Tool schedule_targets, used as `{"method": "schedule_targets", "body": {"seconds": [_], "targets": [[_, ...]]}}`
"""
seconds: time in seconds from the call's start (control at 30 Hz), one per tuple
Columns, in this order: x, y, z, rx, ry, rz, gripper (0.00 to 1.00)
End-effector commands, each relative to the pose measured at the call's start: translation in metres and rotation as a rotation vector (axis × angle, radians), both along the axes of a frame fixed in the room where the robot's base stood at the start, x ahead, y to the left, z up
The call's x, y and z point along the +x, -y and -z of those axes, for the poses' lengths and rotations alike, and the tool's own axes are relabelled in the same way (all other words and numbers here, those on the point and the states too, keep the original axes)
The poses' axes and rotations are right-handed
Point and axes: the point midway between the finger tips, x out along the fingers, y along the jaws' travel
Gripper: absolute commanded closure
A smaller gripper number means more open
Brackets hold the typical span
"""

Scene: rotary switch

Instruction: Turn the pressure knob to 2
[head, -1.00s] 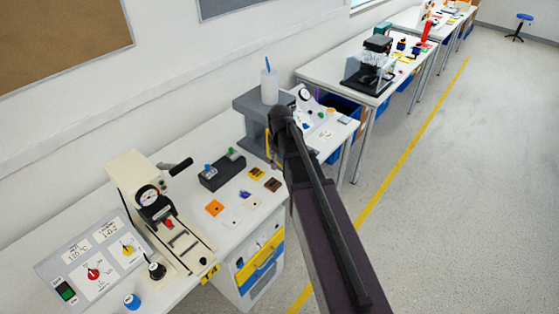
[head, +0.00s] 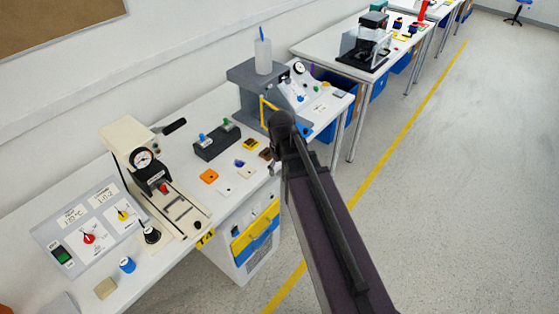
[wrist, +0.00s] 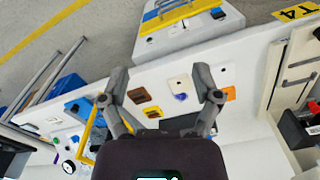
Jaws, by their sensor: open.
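In the head view, a grey control panel at the lower left carries a red knob (head: 88,238) and a yellow knob (head: 122,213) beneath small displays. Their labels are too small to read surely. A sloped panel (head: 300,88) with a round gauge and small blue knobs stands on the bench farther back, beyond the grey stand; it also shows at the lower left of the wrist view (wrist: 62,140). I cannot tell which knob is the pressure knob. My gripper (wrist: 163,92) is open and empty in the wrist view, above the bench with coloured tiles. My arm hides it in the head view.
A cream press with a gauge (head: 130,150) stands beside the control panel. A grey stand (head: 250,90) holds a bottle. A black block with knobs (head: 216,141) and several tiles lie on the bench. The floor at right is clear.

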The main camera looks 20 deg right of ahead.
Motion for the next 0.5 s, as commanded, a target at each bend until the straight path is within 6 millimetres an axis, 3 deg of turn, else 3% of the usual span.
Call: {"method": "schedule_targets", "body": {"seconds": [0.3, 0.5], "targets": [[-0.057, -0.007, 0.038, 0.0, 0.0, 0.2, 0.19], [-0.071, -0.01, 0.044, 0.0, 0.0, 0.266, 0.19]]}}
